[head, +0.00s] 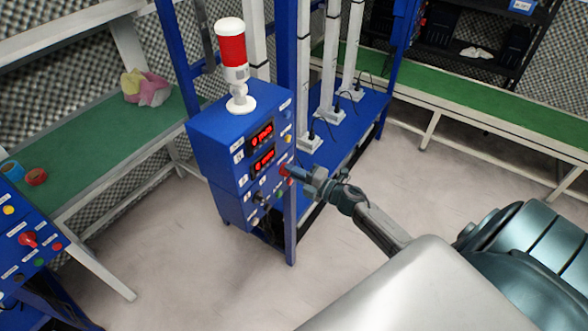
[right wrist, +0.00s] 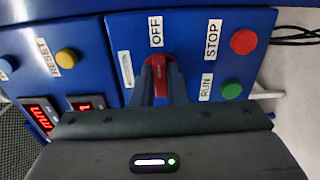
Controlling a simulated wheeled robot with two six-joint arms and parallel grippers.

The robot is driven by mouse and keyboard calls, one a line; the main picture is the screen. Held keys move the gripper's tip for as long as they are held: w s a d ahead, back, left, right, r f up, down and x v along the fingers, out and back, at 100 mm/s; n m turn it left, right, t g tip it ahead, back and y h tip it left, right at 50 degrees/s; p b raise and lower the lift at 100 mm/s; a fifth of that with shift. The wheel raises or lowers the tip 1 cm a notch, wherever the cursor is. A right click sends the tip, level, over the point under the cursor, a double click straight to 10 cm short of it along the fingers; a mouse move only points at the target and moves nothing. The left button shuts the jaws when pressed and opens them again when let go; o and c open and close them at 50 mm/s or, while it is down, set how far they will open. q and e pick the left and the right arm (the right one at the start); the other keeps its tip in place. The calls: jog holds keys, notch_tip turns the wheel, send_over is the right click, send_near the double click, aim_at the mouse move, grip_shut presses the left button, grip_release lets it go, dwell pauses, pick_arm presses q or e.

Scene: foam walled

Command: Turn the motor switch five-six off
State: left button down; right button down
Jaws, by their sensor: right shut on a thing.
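The red rotary switch (right wrist: 158,78) sits on a blue panel (right wrist: 200,55) beneath a white OFF label (right wrist: 156,32). In the right wrist view its red handle runs roughly up and down the picture, its upper end toward OFF. My right gripper (right wrist: 160,72) is shut on the handle, one finger on each side. In the head view my right gripper (head: 291,171) reaches the right side of the blue control box (head: 215,150), and the fingers partly cover the red switch (head: 283,169). The small label beside the switch is not readable. My left gripper is not in view.
A red STOP button (right wrist: 243,41) and green RUN button (right wrist: 231,89) sit right of the switch; a yellow RESET button (right wrist: 67,58) is left. A red-and-white beacon (head: 232,55) tops the box. Another blue control box (head: 25,240) stands at left. The floor in front is clear.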

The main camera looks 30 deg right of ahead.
jog(key=shift+m, duration=0.3)
jog(key=c, duration=1.4)
grip_release()
jog(key=shift+c, duration=0.2)
jog(key=b+v, duration=0.3)
jog(key=v, duration=0.7)
jog(key=shift+s+b, duration=0.3)
jog(key=shift+b, duration=0.05)
jog(key=shift+d+f, duration=0.1)
